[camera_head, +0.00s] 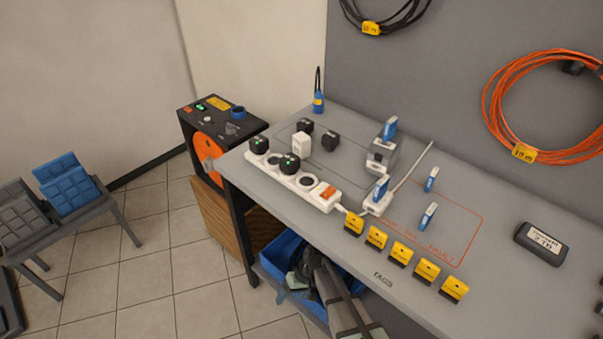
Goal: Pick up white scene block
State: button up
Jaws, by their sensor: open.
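A small upright white block (301,146) stands on the grey workbench (480,290), behind the white power strip and between dark plugs. It is the plainest white block in view; I cannot read any label on it. My gripper (304,264) appears low in the picture, in front of the bench's front edge and over the blue bin. It is dark and partly hard to make out, and it is open. It is well apart from the white block, with the bench edge and power strip between them.
The white power strip (295,182) holds black plugs. A grey block (381,155) and a white adapter (377,205) carry blue pieces. Yellow tags (400,252) line the front edge. A dark labelled box (540,243) lies right. A blue bin (280,252) sits below.

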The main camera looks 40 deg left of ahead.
jog(key=s+a+r+n, duration=0.1)
jog(key=s+a+r, duration=0.25)
jog(key=a, duration=0.25)
jog(key=s+a+r+n, duration=0.2)
jog(key=s+a, duration=0.2)
jog(key=a, duration=0.2)
jog(key=s+a+r+n+g+y, duration=0.1)
jog(key=s+a+r+n+y, duration=0.15)
jog(key=a+r, duration=0.6)
jog(key=s+a+r+n+g+y, duration=0.1)
jog(key=s+a+r+n, duration=0.15)
jog(key=a+r, duration=0.6)
notch_tip(320, 180, up, 31)
jog(key=t, duration=0.5)
send_over(302, 136)
jog(key=s+a, duration=0.6)
jog(key=s, duration=0.3)
jog(key=shift+s+d+n, duration=0.1)
jog(key=shift+d+n, duration=0.15)
jog(key=shift+n, duration=0.15)
jog(key=w+d+r+m+t+h, duration=0.2)
jog(key=w+d+m+h, duration=0.3)
jog(key=w, duration=0.4)
jog(key=shift+t, duration=0.3)
jog(key=f, duration=1.4)
jog(key=shift+d, duration=0.2)
